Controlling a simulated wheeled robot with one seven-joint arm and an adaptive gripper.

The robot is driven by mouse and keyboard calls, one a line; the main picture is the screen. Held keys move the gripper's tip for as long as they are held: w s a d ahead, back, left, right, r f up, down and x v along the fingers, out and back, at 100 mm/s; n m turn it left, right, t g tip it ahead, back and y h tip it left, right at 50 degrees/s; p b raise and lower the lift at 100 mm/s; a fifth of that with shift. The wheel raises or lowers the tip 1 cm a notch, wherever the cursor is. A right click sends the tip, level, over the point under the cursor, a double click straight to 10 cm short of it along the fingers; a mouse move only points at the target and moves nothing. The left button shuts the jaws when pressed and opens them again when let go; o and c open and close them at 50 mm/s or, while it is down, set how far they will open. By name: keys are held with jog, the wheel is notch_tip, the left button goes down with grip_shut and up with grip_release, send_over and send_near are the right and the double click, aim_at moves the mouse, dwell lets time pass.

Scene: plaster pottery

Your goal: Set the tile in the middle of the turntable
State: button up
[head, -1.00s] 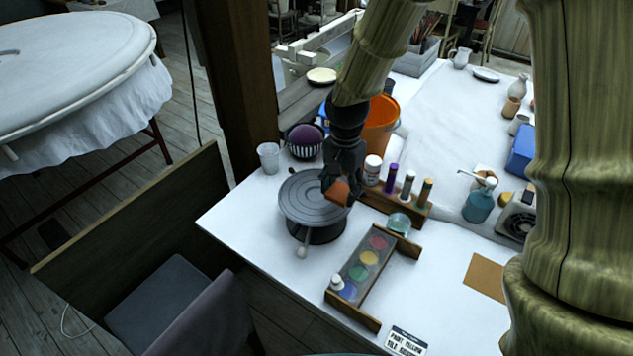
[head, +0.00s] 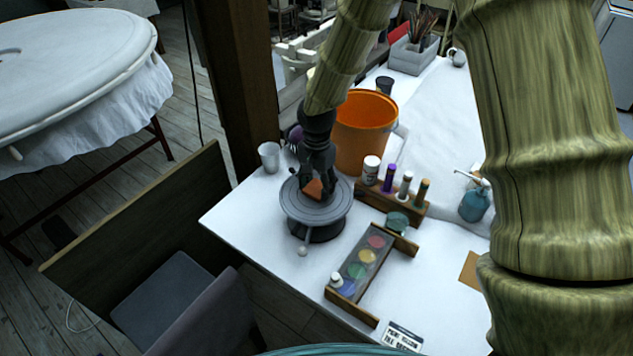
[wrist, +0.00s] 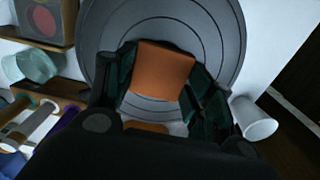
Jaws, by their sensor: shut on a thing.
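The turntable (head: 330,217) is a round grey disc with ring grooves on a dark base, near the table's left edge. My gripper (head: 313,183) is over the disc and shut on the orange-brown square tile (head: 314,188). In the wrist view the tile (wrist: 162,71) sits between the dark fingers, with the ringed turntable disc (wrist: 222,22) behind it. The tile lies over the inner rings, near the disc's middle. I cannot tell whether it touches the disc or is just above it.
A clear cup (head: 269,157) stands behind left of the turntable, and an orange bucket (head: 364,128) behind right. A wooden rack with bottles (head: 404,186) is to the right. A paint palette (head: 361,262) lies at front right.

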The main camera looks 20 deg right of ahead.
aim_at(317, 188)
jog(key=shift+f, duration=0.2)
jog(key=o, duration=1.1)
jog(key=shift+c, duration=0.2)
jog(key=shift+r, duration=0.15)
notch_tip(317, 188, up, 12)
jog(key=b, duration=0.2)
